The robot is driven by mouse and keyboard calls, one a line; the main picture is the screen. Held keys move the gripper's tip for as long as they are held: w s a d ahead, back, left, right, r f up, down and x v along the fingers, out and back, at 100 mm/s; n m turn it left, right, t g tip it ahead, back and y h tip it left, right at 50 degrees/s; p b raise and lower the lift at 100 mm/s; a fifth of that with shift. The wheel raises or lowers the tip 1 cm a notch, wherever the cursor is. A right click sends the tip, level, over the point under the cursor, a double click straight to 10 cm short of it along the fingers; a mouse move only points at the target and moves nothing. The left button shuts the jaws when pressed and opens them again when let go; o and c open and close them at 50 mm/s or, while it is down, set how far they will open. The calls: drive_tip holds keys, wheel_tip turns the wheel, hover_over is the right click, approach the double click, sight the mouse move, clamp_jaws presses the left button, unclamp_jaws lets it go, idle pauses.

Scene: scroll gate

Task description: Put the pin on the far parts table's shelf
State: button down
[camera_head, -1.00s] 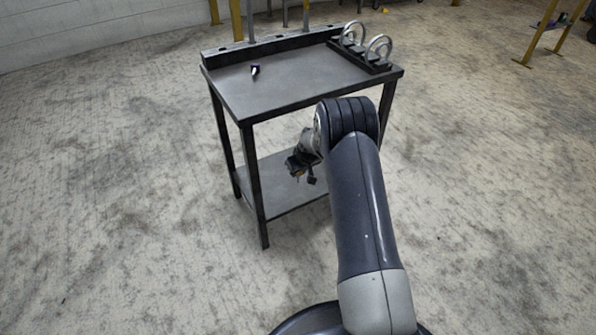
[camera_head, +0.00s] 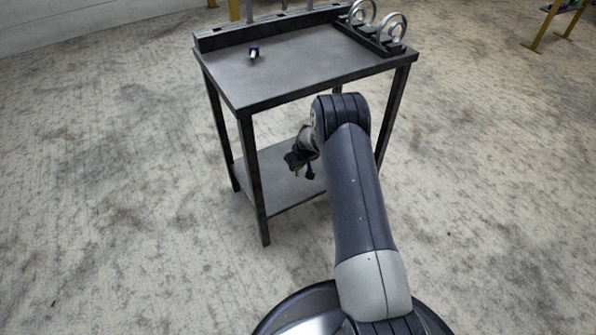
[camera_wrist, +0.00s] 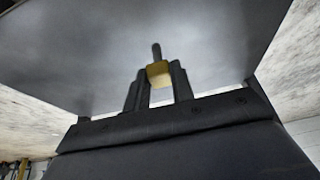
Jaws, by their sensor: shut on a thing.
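The parts table (camera_head: 300,70) is dark grey metal, with a flat top and a lower shelf (camera_head: 275,190) between its legs. My gripper (camera_head: 299,162) is in front of the table, below the level of its top, and overlaps the lower shelf in the head view. In the wrist view my gripper (camera_wrist: 159,77) is shut on the pin (camera_wrist: 157,70), which shows a yellow block-like part and a thin dark grey end. A broad grey surface (camera_wrist: 90,50) lies beyond it; I cannot tell how far off. The fingers hide part of the pin.
A small dark and white object (camera_head: 253,53) lies on the tabletop. A rack with silver rings (camera_head: 393,29) stands at its right, and a raised rail (camera_head: 225,38) runs along the back. The table's front leg (camera_head: 254,180) is left of my gripper.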

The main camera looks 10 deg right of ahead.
wheel_tip(320, 180, down, 2)
drive_tip(key=shift+r, duration=0.1)
drive_tip(key=c, duration=1.2)
unclamp_jaws()
drive_tip(key=shift+r, duration=0.3)
drive_tip(key=p+v, duration=0.4)
drive_tip(key=v, duration=0.7)
drive_tip(key=shift+s+r, duration=0.15)
drive_tip(key=shift+s, duration=0.1)
